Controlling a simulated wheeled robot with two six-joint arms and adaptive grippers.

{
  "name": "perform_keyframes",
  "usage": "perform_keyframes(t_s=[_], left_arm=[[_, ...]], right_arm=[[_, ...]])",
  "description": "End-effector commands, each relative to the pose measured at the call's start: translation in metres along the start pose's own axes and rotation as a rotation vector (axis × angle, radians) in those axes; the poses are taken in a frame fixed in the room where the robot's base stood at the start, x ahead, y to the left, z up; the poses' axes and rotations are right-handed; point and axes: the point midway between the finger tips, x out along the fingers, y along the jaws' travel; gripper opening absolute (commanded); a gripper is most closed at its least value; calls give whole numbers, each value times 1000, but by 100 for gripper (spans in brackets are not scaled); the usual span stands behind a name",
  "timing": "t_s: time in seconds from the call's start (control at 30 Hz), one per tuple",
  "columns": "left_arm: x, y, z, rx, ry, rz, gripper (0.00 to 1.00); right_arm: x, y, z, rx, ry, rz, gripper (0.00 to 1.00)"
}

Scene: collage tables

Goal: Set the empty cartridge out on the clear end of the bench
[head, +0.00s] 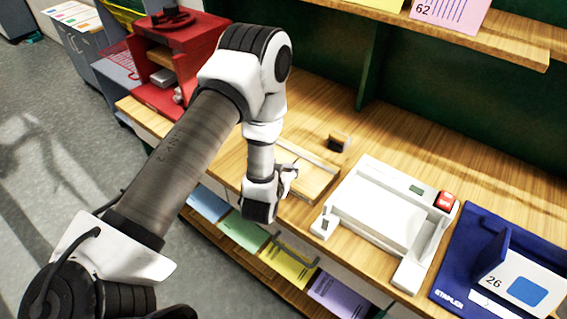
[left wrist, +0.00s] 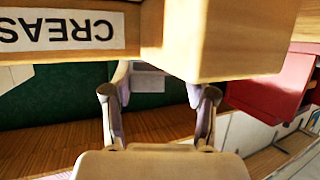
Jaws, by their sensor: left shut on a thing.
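My left gripper (head: 290,173) reaches down to a wooden board (head: 312,183) near the bench's front edge. The fingertips end at a wooden piece (left wrist: 240,45) with a label reading "CREAS", upside down. I cannot single out the empty cartridge. My right gripper is not in view.
A white machine (head: 375,212) with a red switch stands right of the board. A small black block (head: 338,141) lies behind the board. A blue stapler mat (head: 455,262) lies farther right. A red cabinet (head: 158,97) stands at the left end. Bare bench shows behind the board.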

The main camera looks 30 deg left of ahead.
Motion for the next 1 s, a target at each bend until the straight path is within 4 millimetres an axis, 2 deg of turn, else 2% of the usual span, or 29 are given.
perform_keyframes(t_s=[0.27,0.3,0.33,0.7,0.77,0.87,1.0], left_arm=[[2,0,4,-1,1,0,19],[1,0,3,-1,1,0,71],[1,0,3,-1,1,0,81],[-1,0,-2,-1,1,0,82],[-5,0,1,-1,0,1,82],[-22,0,4,-1,-1,1,82],[-59,1,6,2,-2,2,82]], right_arm=[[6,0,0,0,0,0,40],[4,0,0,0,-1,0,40],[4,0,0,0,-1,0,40],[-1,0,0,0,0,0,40],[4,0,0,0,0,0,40],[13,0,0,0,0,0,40],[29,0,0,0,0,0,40]])
